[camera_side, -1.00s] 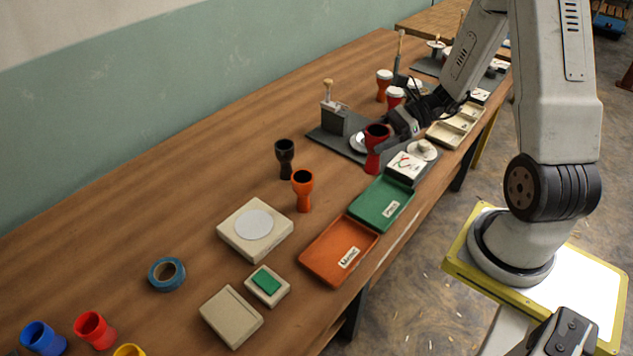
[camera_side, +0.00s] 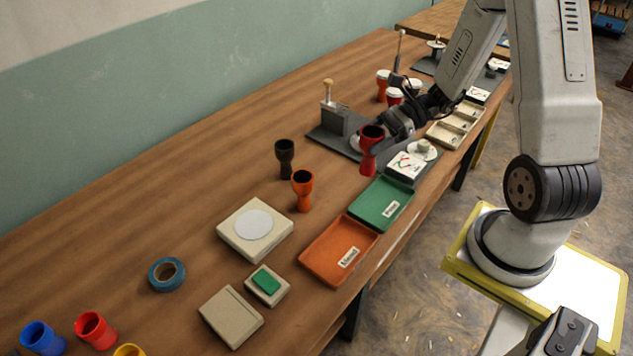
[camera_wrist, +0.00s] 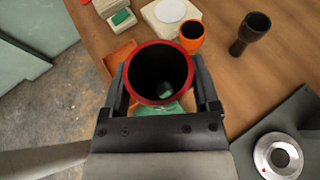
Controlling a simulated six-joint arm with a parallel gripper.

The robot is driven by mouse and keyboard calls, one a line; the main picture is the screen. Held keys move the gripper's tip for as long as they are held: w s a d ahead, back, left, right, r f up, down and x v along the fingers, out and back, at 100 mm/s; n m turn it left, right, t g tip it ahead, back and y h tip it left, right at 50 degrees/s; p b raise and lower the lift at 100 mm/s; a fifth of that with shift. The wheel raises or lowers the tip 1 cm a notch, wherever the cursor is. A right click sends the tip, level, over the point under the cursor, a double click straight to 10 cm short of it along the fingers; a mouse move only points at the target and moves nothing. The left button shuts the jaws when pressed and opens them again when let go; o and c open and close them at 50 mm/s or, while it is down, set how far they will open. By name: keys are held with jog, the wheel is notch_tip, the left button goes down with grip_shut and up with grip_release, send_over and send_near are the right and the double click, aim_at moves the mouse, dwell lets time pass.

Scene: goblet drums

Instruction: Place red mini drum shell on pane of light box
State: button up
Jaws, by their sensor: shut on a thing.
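The red mini drum shell (camera_side: 370,150) is a goblet shape, upright with its dark open mouth up. My gripper (camera_side: 383,147) is shut on it and holds it near the grey plate and the green tray. In the wrist view the shell (camera_wrist: 160,98) sits between the two fingers of my gripper (camera_wrist: 163,95), and I look down into its mouth. The light box (camera_side: 238,241) is a cream square box with a round pale pane (camera_side: 254,224) on top. It also shows in the wrist view (camera_wrist: 169,10), beyond the shell. The pane is bare.
An orange shell (camera_side: 302,192) and a black shell (camera_side: 285,157) stand between the held shell and the light box. A green tray (camera_side: 381,204) and an orange tray (camera_side: 339,251) lie along the front edge. Blue tape (camera_side: 157,283) lies left of the box.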

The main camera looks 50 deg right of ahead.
jog(key=w+a+r+n+g, duration=0.1)
jog(key=a+n+g, duration=0.1)
jog(key=a, duration=0.7)
jog(key=a+r+n+g+y, duration=0.1)
jog(key=a+r+n+g, duration=0.1)
jog(key=a, duration=0.8)
jog(key=shift+w+a+r+y, duration=0.25)
jog(key=shift+w+r+y, duration=0.05)
jog(key=shift+w, duration=0.1)
jog(key=w+a+f, duration=0.2)
jog(key=w+f, duration=0.7)
jog(key=w, duration=0.4)
jog(key=shift+a+f, duration=0.2)
jog(key=shift+a, duration=0.2)
jog(key=shift+w, duration=0.1)
